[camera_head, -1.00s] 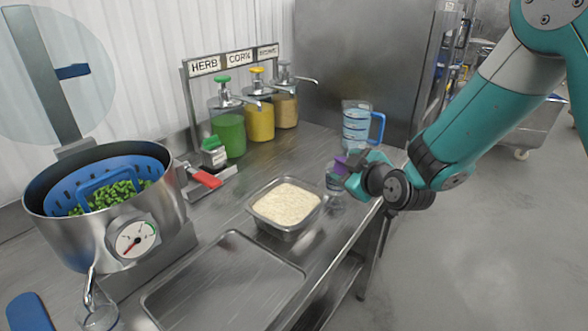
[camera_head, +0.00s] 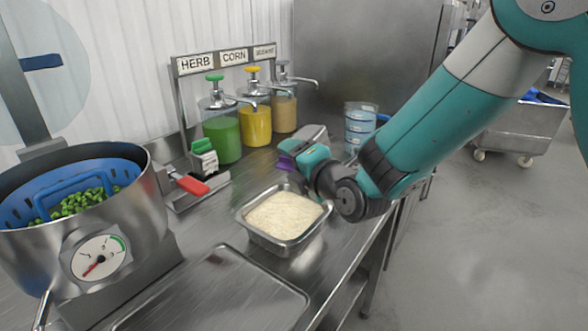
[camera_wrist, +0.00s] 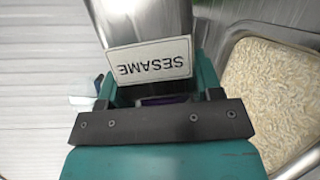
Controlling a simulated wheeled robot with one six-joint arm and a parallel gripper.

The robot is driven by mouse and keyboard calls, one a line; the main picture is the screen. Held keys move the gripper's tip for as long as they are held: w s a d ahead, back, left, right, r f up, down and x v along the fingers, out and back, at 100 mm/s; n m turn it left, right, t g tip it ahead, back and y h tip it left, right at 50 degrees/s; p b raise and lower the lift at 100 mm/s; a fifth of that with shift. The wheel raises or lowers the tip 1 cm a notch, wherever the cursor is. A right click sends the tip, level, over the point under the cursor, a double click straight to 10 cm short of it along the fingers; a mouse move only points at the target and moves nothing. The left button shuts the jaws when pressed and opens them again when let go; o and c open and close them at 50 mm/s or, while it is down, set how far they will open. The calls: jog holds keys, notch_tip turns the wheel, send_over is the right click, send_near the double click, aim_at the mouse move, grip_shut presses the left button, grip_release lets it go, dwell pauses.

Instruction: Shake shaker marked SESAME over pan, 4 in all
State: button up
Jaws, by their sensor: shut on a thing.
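My gripper (camera_head: 302,160) is shut on the shaker marked SESAME (camera_wrist: 150,22). In the wrist view its white label reads SESAME upside down, between my fingers. In the head view the shaker's purple cap (camera_head: 286,158) shows at my gripper's left side, and the shaker looks tilted well over; much of it is hidden by the gripper. The metal pan (camera_head: 292,245) holds pale rice and stands on the steel counter. My gripper and the shaker are above the pan's back edge in the head view. The pan's rim (camera_wrist: 228,62) also shows at the right in the wrist view.
A pot (camera_head: 120,225) with a blue basket of green peas and a dial stands at left. Several pump jars, one green (camera_head: 222,138), stand behind. An empty tray (camera_head: 215,295) lies in front.

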jog(key=shift+s+a+r+n+t+b, duration=0.15)
jog(key=shift+n+b, duration=0.5)
jog(key=shift+b, duration=0.65)
jog(key=shift+r+n+t+b, duration=0.1)
jog(key=shift+n+t+b, duration=0.15)
jog(key=shift+n+b, duration=0.7)
jog(key=shift+r+n+y+b, duration=0.3)
jog(key=shift+r+b, duration=0.05)
jog(key=shift+b, duration=0.75)
notch_tip(320, 180, down, 3)
jog(key=b, duration=0.3)
jog(key=shift+f, duration=0.1)
jog(key=shift+r, duration=0.2)
jog(key=shift+r+p, duration=0.8)
jog(key=shift+r, duration=0.75)
jog(key=shift+f, duration=0.1)
